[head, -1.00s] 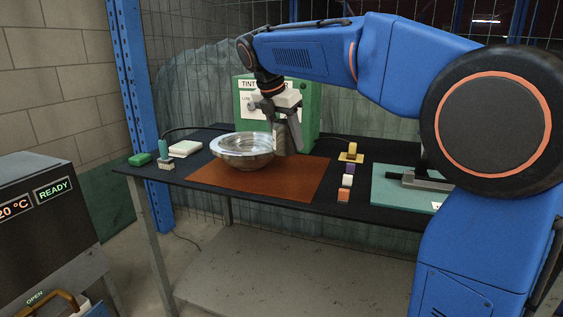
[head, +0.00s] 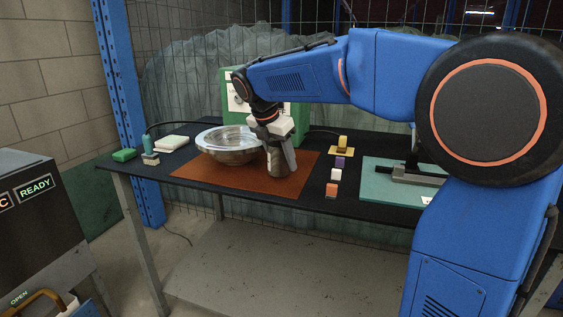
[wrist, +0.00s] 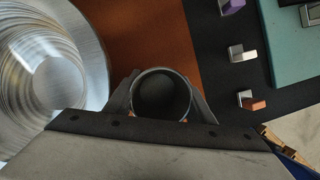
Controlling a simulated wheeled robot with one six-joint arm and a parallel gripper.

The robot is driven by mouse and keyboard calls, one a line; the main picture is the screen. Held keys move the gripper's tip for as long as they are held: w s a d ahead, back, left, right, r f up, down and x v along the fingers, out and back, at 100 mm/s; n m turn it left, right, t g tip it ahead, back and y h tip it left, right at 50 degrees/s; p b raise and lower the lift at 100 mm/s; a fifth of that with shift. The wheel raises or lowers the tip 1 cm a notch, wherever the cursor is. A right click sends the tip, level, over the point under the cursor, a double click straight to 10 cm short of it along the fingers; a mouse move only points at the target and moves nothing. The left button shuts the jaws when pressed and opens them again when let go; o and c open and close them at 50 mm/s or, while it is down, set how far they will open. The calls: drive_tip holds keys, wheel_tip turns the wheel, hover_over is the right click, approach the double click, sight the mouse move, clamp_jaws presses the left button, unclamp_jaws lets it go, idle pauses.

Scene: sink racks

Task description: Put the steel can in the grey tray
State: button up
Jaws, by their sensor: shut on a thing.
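The steel can (head: 274,161) is in my gripper (head: 281,155), beside the right side of the steel bowl and over the brown mat. In the wrist view I look down into the round dark mouth of the can (wrist: 162,92), with the fingers of my gripper (wrist: 161,106) on either side of it. The gripper is shut on the can. Whether the can's base touches the mat cannot be told. I cannot make out a grey tray in either view.
The shiny steel bowl (head: 229,157) stands close on the left, also in the wrist view (wrist: 62,62). Small blocks (head: 335,175) and a teal mat (head: 380,190) lie to the right. A green box (head: 233,103) stands behind. The mat's front left (head: 205,178) is clear.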

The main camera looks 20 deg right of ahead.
drive_tip(key=shift+f, duration=0.45)
drive_tip(key=o, duration=0.8)
drive_tip(key=shift+f, duration=0.1)
drive_tip(key=shift+o, duration=0.2)
drive_tip(key=v, duration=1.2)
drive_tip(key=w+v, duration=0.1)
drive_tip(key=v, duration=0.4)
drive_tip(key=x, duration=1.1)
drive_tip(key=shift+s+d+f, duration=0.1)
drive_tip(key=shift+d+f, duration=0.15)
drive_tip(key=shift+d, duration=0.05)
drive_tip(key=shift+x, duration=2.7)
